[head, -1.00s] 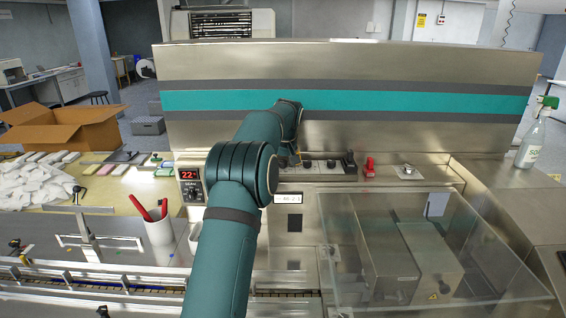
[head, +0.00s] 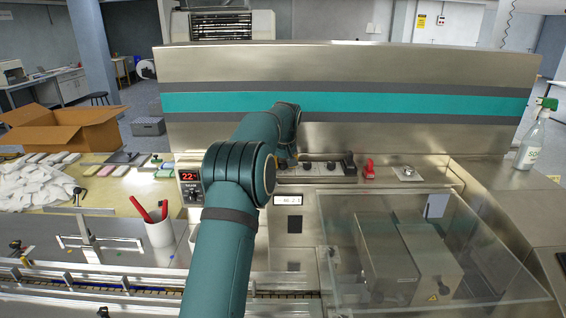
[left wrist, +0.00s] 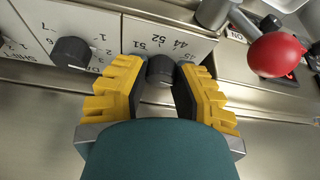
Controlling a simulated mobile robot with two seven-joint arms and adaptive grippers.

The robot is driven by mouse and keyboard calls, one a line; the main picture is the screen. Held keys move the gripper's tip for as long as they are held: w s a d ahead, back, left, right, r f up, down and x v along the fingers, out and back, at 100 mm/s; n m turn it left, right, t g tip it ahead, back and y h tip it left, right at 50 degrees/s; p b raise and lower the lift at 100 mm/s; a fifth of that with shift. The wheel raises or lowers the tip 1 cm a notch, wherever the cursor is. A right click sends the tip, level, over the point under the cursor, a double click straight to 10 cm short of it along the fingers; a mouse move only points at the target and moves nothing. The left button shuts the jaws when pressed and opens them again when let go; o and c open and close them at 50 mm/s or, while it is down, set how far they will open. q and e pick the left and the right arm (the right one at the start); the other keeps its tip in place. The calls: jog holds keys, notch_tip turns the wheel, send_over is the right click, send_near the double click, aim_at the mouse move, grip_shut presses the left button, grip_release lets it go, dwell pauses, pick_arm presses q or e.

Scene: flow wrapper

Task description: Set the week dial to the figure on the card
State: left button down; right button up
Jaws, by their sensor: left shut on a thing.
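The week dial (left wrist: 160,72) is a black knob on a pale panel in the left wrist view, with figures such as 51, 52 and 44 printed around it, upside down in this view. My left gripper (left wrist: 160,66) has a yellow finger on each side of it and is shut on it. The dial's pointer setting cannot be read. In the head view my left arm hides most of the gripper and the dial. I cannot make out the card or its figure. My right gripper is not in view.
A day dial (left wrist: 71,52) sits beside the week dial. A red ball-ended lever (left wrist: 277,54) stands close on the other side.

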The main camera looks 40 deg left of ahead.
pick_arm(q)
jog(key=m+p, duration=0.1)
jog(key=m, duration=0.1)
jog(key=m+h+p, duration=0.1)
jog(key=m+p, duration=0.1)
jog(key=shift+r+t+h, duration=0.1)
jog(key=shift+t+h, duration=0.2)
jog(key=shift+t, duration=0.1)
jog(key=shift+m+h+p, duration=0.5)
jog(key=shift+m+p, duration=0.35)
jog(key=shift+m, duration=0.65)
jog(key=shift+t, duration=0.3)
jog(key=c, duration=0.7)
grip_release()
jog(key=shift+f, duration=0.2)
jog(key=shift+r, duration=0.1)
jog(key=v, duration=1.2)
jog(key=shift+w, duration=0.1)
